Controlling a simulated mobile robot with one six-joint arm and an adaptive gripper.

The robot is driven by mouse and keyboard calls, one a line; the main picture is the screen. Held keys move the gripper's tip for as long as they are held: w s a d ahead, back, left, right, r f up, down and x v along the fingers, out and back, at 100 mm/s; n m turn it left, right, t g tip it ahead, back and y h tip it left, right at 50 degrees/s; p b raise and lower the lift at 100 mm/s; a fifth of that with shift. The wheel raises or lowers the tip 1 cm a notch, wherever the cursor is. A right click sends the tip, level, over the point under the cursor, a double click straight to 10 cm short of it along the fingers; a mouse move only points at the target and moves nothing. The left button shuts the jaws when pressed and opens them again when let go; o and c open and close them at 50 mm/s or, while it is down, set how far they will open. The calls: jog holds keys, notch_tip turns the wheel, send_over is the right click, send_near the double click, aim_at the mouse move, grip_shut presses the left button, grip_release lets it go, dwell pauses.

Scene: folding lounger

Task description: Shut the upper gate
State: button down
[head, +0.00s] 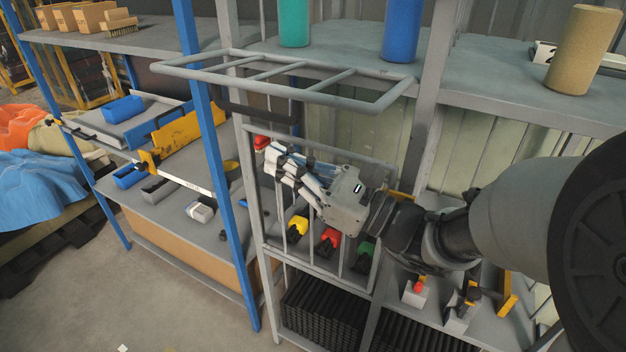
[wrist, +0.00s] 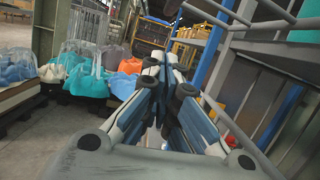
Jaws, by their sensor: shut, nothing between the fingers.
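The upper gate (head: 395,95) is a grey tubular frame with crossbars. In the head view it stands out nearly level from the shelf rack, at upper shelf height. My gripper (head: 274,160) is shut and empty, below the upper gate and apart from it, in front of a lower barred frame (head: 320,270). Its fingers point left in the head view. In the wrist view my gripper (wrist: 168,75) has its fingers together, and grey bars (wrist: 265,25) show at the upper right. I cannot tell whether the fingers touch the lower frame.
A teal cylinder (head: 294,22), a blue cylinder (head: 402,30) and a tan cylinder (head: 583,50) stand on the upper shelf. A blue upright (head: 212,130) stands left of my gripper.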

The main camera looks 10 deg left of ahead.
jog(key=r, duration=0.2)
jog(key=a+r, duration=0.1)
jog(key=r, duration=0.1)
jog(key=shift+w+a+r, duration=0.1)
jog(key=shift+r, duration=0.05)
